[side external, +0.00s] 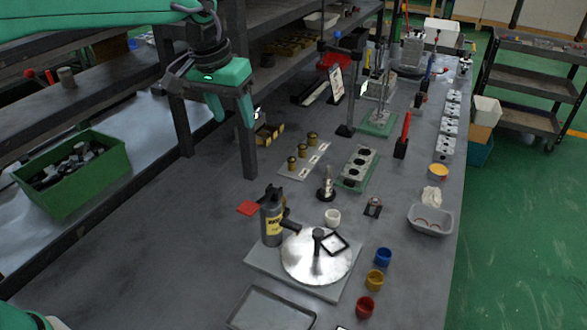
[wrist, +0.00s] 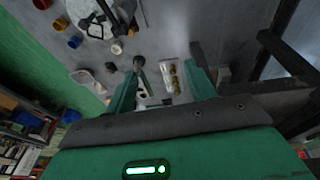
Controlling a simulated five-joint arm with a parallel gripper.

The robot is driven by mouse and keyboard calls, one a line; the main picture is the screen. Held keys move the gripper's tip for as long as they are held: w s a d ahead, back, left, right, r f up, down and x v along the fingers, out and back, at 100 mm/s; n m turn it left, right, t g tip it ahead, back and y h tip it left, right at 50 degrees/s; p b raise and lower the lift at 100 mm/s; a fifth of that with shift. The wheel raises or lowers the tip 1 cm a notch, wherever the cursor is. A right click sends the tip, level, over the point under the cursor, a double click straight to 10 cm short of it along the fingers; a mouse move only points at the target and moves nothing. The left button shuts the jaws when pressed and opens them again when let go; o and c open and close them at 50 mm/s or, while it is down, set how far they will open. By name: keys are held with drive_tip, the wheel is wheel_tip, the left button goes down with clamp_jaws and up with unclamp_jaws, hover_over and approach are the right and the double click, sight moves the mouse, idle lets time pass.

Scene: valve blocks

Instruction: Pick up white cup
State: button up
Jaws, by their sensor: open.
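The small white cup (side external: 332,217) stands upright on the grey bench, just behind the round silver plate (side external: 300,262). In the wrist view a small pale shape (wrist: 117,48) beside the plate looks like the same cup, but it is too small to be sure. My green gripper (side external: 235,118) is open and empty, high above the bench and well to the left of and behind the cup. In the wrist view its two fingers (wrist: 163,80) are spread apart with nothing between them.
Blue (side external: 383,257), yellow (side external: 375,280) and red (side external: 365,306) cups stand in front right. A black-and-white cone-shaped piece (side external: 326,185) stands behind it. A dark shelf post (side external: 243,130) is near my gripper.

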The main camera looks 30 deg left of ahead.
drive_tip(key=w+d+f+g, duration=0.1)
drive_tip(key=w+d+f, duration=0.6)
drive_tip(key=d+f, duration=0.15)
drive_tip(key=g, duration=0.1)
approach(332, 215)
drive_tip(key=s, duration=0.2)
drive_tip(key=shift+w+d+f+y, duration=0.15)
drive_tip(key=shift+d+y, duration=0.25)
drive_tip(key=shift+d, duration=0.25)
drive_tip(key=shift+f, duration=0.1)
drive_tip(key=shift+f, duration=1.2)
drive_tip(key=shift+f, duration=0.1)
drive_tip(key=shift+w+f, duration=0.15)
drive_tip(key=shift+f, duration=2.35)
drive_tip(key=shift+c, duration=0.4)
drive_tip(key=c, duration=1)
